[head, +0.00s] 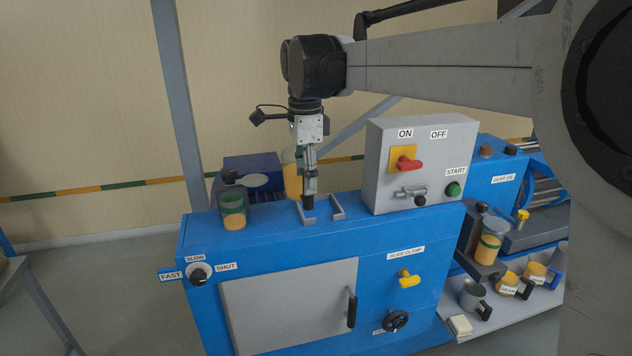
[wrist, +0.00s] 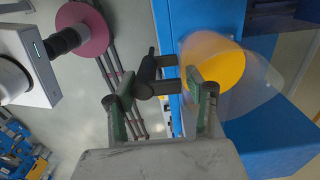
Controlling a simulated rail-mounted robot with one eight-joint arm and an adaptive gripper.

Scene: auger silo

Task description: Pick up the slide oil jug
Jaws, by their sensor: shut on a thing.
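My gripper (head: 309,188) hangs pointing down just above the top of the blue machine, left of the grey switch box. In the wrist view my gripper (wrist: 160,88) has its fingers closed on a black handle. The handle belongs to a clear jug with yellow oil (wrist: 217,70), which lies to the right of the fingers. In the head view the jug (head: 291,180) shows beside my gripper, partly hidden behind it. No label on it is readable, and I cannot tell whether its base touches anything.
A grey bracket (head: 338,207) is on the blue machine top (head: 270,222). A green-banded oil cup (head: 232,212) stands left, the switch box (head: 418,165) right. Labelled jugs (head: 508,284) and an empty jug (head: 471,297) stand on the lower right shelf.

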